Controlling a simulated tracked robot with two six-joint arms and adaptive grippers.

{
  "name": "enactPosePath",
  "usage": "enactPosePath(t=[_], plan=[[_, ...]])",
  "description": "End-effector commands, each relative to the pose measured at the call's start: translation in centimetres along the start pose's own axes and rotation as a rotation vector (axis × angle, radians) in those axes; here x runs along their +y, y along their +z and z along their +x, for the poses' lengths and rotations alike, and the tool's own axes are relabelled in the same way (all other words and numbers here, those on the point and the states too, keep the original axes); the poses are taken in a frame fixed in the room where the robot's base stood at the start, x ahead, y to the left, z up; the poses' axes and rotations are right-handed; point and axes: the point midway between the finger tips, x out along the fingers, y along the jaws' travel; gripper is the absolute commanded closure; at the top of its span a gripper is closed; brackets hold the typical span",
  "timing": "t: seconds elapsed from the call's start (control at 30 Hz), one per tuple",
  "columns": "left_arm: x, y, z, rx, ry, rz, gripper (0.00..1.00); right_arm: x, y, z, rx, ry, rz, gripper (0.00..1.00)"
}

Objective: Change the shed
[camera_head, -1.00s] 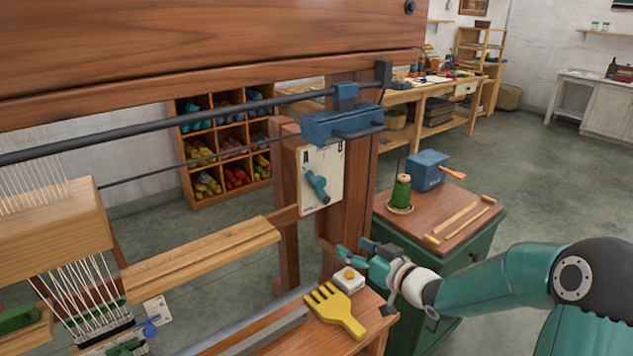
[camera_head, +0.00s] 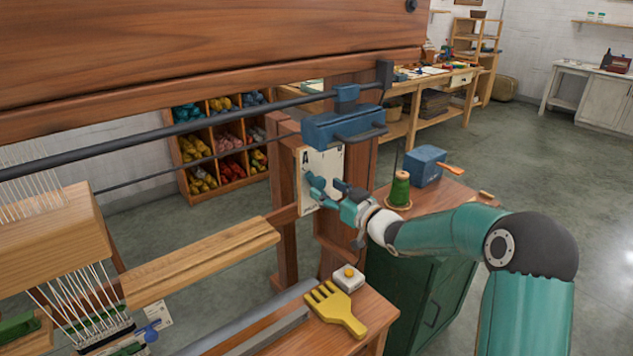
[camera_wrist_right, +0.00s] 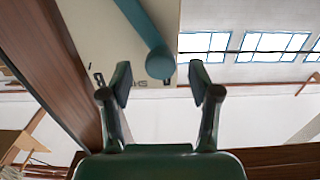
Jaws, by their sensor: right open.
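The shed lever is a teal handle (camera_head: 318,187) on a pale plate (camera_head: 325,160) fixed to the loom's right post. The letter A shows at the plate's upper left. My right gripper (camera_head: 328,188) is at the lever, its fingers over the plate's lower part. In the right wrist view the lever (camera_wrist_right: 150,40) points down toward the open jaws (camera_wrist_right: 165,85), its rounded end just beyond the fingertips. I cannot tell whether they touch. The white heddle cords (camera_head: 85,290) hang at the left. My left gripper is not in view.
A yellow comb (camera_head: 336,308) and a small white box with a yellow button (camera_head: 349,278) lie on the bench end. A green cabinet (camera_head: 425,290) bears a green spool (camera_head: 400,190) and a blue box (camera_head: 426,166). The loom's wooden beam (camera_head: 205,260) runs at left.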

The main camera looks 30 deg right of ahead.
Motion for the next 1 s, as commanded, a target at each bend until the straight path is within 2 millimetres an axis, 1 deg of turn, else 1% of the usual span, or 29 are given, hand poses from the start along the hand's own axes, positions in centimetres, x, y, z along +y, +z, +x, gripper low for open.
enactPosePath(t=[0.03, 0.1, 0.23, 0.4, 0.6, 0.67, 0.9, 1.0], plan=[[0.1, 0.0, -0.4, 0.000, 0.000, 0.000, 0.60, -0.1, -0.1, 0.9, 0.000, -0.002, 0.001, 0.38], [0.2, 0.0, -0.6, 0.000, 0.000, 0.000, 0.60, 0.0, -0.1, 1.9, 0.000, -0.001, 0.001, 0.38], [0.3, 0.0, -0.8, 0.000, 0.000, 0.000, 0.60, 0.0, -0.1, 3.0, 0.000, 0.000, 0.001, 0.38], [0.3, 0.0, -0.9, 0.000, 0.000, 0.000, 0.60, 0.0, 0.0, 3.6, 0.001, 0.001, 0.001, 0.38], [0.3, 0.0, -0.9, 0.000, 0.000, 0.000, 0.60, 0.1, 0.0, 3.6, 0.000, 0.001, 0.001, 0.38], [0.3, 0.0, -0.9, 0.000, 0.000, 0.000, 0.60, 0.1, 0.0, 3.5, 0.000, 0.001, 0.001, 0.46], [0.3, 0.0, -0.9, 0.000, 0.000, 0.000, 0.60, 0.1, 0.0, 3.5, 0.000, 0.001, 0.001, 0.86], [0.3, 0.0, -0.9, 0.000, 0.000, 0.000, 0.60, 0.1, 0.0, 3.5, 0.000, 0.002, 0.001, 1.00]])
